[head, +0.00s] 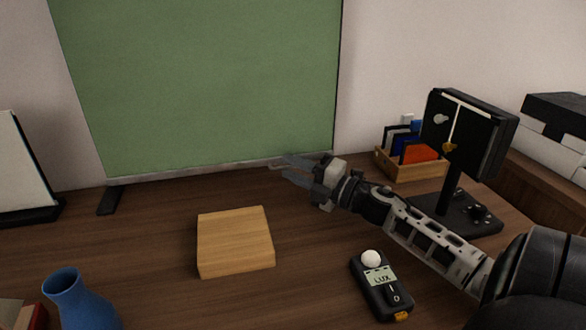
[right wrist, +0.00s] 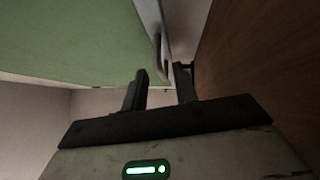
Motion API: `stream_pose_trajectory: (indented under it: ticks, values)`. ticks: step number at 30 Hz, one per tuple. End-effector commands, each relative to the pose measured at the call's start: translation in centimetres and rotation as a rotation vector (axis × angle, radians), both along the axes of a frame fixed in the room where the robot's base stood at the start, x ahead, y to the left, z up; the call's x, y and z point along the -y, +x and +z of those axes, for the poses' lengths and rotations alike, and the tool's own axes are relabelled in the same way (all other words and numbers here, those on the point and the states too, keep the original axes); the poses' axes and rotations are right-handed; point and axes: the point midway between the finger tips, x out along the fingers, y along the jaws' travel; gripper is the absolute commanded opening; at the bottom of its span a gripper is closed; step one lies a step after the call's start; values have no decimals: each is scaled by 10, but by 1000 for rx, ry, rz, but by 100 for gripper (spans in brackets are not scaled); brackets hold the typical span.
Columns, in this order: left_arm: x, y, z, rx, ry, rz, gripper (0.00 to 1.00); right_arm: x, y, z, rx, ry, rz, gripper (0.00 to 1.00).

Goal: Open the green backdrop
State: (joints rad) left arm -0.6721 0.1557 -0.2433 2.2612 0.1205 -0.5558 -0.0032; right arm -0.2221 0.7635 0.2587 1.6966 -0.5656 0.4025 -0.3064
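The green backdrop (head: 200,80) hangs behind the table as a broad flat sheet, its pale bottom bar (head: 190,172) a little above the tabletop. It fills the upper left of the right wrist view (right wrist: 70,40). My right gripper (head: 281,167) is open at the bar's right part. In the right wrist view (right wrist: 161,71) its fingers stand apart, with the handle's end close to the gap. I cannot tell if they touch. My left gripper is not in view.
A wooden block (head: 235,240) lies front-centre. A lux meter (head: 380,285) lies below my right arm. A black device on a stand (head: 465,135) and a wooden organiser (head: 410,165) stand right. A blue vase (head: 80,300) is front left, a white panel (head: 22,165) far left.

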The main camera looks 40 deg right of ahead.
Motion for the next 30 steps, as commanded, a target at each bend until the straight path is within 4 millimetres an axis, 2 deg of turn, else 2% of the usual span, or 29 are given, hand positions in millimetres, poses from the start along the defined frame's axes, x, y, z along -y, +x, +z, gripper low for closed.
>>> stream_pose_trajectory:
  ticks: [9,12,23,26,27,29,30]
  values:
    - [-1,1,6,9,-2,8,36,15,-49,-8,-5,2,-1,29]
    - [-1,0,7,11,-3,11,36,18,-60,-9,-2,1,0,29]
    - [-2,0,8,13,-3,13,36,20,-67,-9,0,0,0,29]
    - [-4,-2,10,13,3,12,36,18,-65,-7,2,-2,10,4]
    - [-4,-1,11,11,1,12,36,13,-63,-3,5,-5,28,0]
    - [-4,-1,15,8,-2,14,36,0,-57,5,12,-18,79,0]
    - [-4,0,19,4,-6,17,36,-15,-52,14,17,-30,133,0]
